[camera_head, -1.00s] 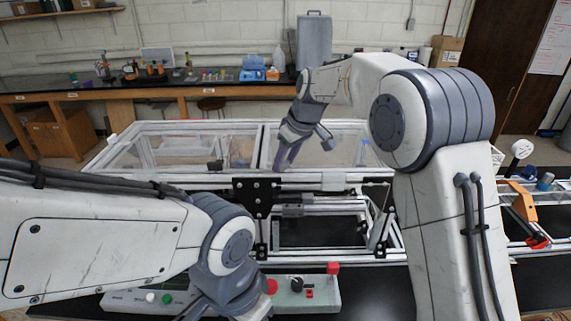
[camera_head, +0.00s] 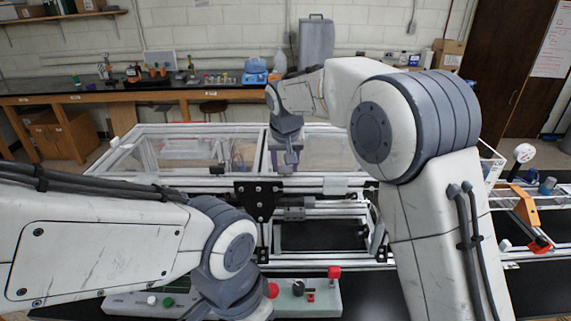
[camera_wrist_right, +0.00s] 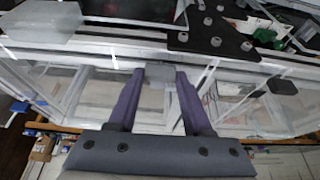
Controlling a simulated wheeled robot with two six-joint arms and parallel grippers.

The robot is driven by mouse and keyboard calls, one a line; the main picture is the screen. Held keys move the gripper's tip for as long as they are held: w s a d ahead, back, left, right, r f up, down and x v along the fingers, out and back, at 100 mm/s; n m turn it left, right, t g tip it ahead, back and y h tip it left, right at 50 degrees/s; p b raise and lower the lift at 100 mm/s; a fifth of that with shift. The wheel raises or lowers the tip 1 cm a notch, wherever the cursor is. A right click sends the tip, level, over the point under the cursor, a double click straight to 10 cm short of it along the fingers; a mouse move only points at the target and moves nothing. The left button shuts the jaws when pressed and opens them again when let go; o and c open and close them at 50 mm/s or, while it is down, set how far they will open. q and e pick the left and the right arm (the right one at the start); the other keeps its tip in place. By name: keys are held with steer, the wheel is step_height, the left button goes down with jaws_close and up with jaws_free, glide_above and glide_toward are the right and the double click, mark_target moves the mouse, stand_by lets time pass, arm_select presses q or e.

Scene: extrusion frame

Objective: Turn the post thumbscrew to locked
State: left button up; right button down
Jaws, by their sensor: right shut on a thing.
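My right gripper (camera_head: 286,166) is at the far side of the frame's front beam, pointing down, its fingers largely hidden in the head view. In the right wrist view its two purple fingers (camera_wrist_right: 160,78) stand on either side of a small grey piece (camera_wrist_right: 160,73) at the beam and are shut on it. This piece sits where a post thumbscrew could be, but its shape and any lock mark are too small to tell. My left arm comes in from the left; its gripper is below the picture.
The extrusion frame (camera_head: 215,185) has clear panels, with a black bracket plate (camera_head: 257,197) at its front. A pale block (camera_head: 335,186) sits on the beam right of the gripper. A control box with red buttons (camera_head: 315,297) lies in front. An orange tool (camera_head: 528,208) lies right.

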steer(key=shift+w+m, duration=0.1)
steer(key=shift+m, duration=0.2)
steer(key=shift+r, duration=0.1)
steer(key=shift+c, duration=1.6)
jaws_free()
steer(key=b+v, duration=0.2)
steer(key=v, duration=0.8)
steer(key=shift+b, duration=0.3)
steer(key=shift+s+r, duration=0.1)
steer(key=shift+s, duration=0.15)
steer(key=s+d+f+n+g+b, duration=0.1)
steer(key=s+f+n+b, duration=0.1)
steer(key=s+f, duration=0.6)
steer(key=s+d+f+n+g+b, duration=0.2)
steer(key=s+f, duration=0.5)
steer(key=s, duration=0.8)
steer(key=s+d+f+n+g+y+b, duration=0.1)
steer(key=s+f+n+b, duration=0.1)
steer(key=s+f, duration=0.6)
steer(key=s+n, duration=0.1)
steer(key=s, duration=0.3)
steer(key=shift+d+f+n, duration=0.3)
steer(key=shift+d+f, duration=0.05)
steer(key=shift+d, duration=0.05)
